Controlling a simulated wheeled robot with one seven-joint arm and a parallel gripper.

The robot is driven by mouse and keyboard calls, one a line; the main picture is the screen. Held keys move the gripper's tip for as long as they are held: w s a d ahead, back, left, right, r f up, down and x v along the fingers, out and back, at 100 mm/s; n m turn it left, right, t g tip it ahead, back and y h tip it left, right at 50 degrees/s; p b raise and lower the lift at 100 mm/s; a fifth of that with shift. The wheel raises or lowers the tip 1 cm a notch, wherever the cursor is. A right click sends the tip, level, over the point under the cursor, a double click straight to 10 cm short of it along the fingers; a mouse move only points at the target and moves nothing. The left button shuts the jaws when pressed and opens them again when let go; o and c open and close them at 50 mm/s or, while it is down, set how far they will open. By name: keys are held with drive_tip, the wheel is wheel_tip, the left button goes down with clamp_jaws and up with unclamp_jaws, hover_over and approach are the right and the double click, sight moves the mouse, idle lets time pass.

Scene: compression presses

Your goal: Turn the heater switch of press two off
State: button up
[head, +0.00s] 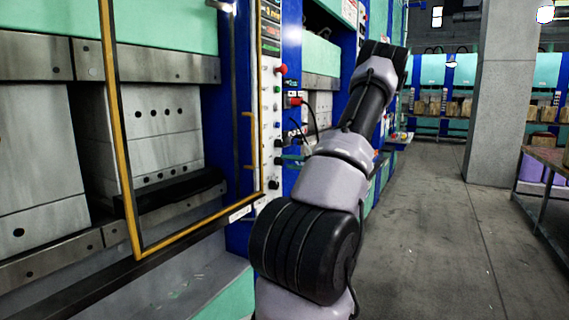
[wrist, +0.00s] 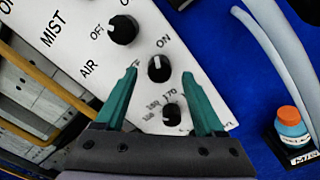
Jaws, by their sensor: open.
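The white control panel (wrist: 60,45) lies slanted in the wrist view. A black knob (wrist: 160,69) shows between my fingers, with "ON" printed above it. Its white mark points roughly up, towards "ON". Its name label is not visible, so I cannot read whether it is the heater switch. My gripper (wrist: 160,73) is open, its teal fingers on either side of this knob in the picture; contact cannot be told. In the head view, my gripper (head: 290,159) is beside the panel (head: 267,115). The press number is not readable.
The AIR knob (wrist: 123,30) is above the middle knob, and a numbered dial (wrist: 173,113) is below it. A yellow-edged guard (head: 128,190) stands left of the panel. A red button (head: 281,69) sticks out above. The floor (head: 430,240) at right is clear.

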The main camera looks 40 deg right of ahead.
sight(279, 161)
drive_tip(key=shift+x, duration=1.35)
clamp_jaws()
drive_tip(key=shift+n, duration=0.5)
drive_tip(key=n, duration=0.5)
drive_tip(key=shift+n, duration=0.3)
drive_tip(key=n, duration=0.5)
drive_tip(key=shift+s, duration=0.1)
drive_tip(key=shift+n, duration=0.3)
